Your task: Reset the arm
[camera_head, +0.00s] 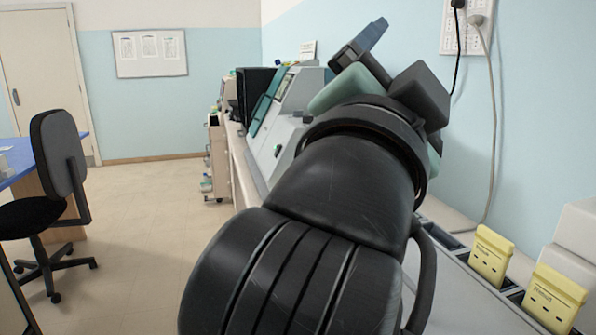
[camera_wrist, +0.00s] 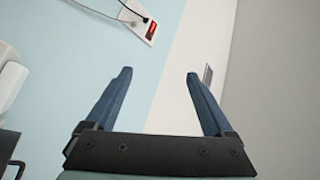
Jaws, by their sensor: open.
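My arm fills the middle of the head view, raised over the bench. My gripper (camera_wrist: 158,75) shows in the wrist view with its two blue fingers apart and nothing between them. In the head view, a blue finger of my gripper (camera_head: 367,38) points up and to the right, in front of the wall; the rest of the gripper is partly hidden by my wrist. The wrist view looks past the fingers at the blue and white wall.
Two yellow containers (camera_head: 492,256) (camera_head: 553,299) stand in a rack at the lower right. A grey machine (camera_head: 284,125) stands on the bench behind my arm. A wall socket panel (camera_head: 467,27) with cables hangs upper right. An office chair (camera_head: 58,165) stands left; the floor between is clear.

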